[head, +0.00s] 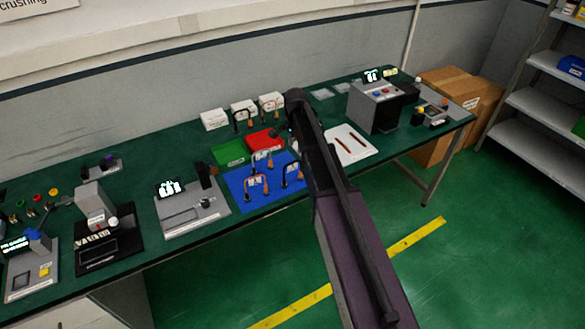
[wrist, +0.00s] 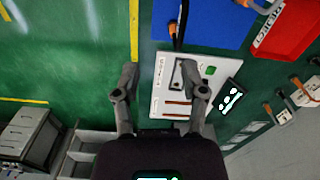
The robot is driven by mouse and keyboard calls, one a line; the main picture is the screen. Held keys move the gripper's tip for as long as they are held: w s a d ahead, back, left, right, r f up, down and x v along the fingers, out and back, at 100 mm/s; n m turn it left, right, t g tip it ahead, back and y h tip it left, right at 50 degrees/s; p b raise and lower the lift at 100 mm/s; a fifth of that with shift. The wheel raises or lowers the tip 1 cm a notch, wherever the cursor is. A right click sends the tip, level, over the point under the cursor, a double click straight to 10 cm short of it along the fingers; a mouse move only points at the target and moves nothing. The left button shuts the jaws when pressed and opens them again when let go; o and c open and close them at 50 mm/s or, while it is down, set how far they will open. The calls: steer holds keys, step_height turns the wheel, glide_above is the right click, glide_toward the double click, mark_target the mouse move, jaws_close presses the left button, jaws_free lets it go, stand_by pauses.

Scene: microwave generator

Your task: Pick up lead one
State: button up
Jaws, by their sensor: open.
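Several leads, dark curved cables with orange ends, show in the head view. Some (head: 257,186) (head: 292,175) stand on the blue mat (head: 240,196); others stand by the white boxes. I cannot tell which is lead one. In the wrist view, my gripper (wrist: 163,95) has its two fingers spread wide with nothing held between them. A dark lead with an orange end (wrist: 178,30) runs between the mat and the white tray (wrist: 160,70), ahead of the fingers. My arm hides part of the bench and the gripper in the head view.
A red tray (head: 265,140) and green tray (head: 229,153) lie behind the mat. White boxes (head: 214,119) stand at the back. A grey machine (head: 372,108) stands right, near the white tray holding brown rods. A grey instrument (head: 188,212) sits left of the mat.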

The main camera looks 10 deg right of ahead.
steer(key=shift+m, duration=0.7)
steer(key=w, duration=0.1)
steer(key=w+r, duration=0.1)
steer(key=w+r+p, duration=0.1)
steer(key=shift+w+a, duration=0.2)
steer(key=shift+w, duration=0.2)
steer(key=shift+s, duration=0.1)
steer(key=b, duration=0.9)
glide_toward(293, 162)
steer(key=f, duration=0.5)
steer(key=shift+w+f, duration=0.1)
steer(key=shift+w, duration=0.1)
steer(key=shift+f, duration=0.15)
steer(key=shift+s+a+f+b, duration=0.1)
steer(key=shift+s+f+b, duration=0.05)
steer(key=shift+f+b, duration=2.3)
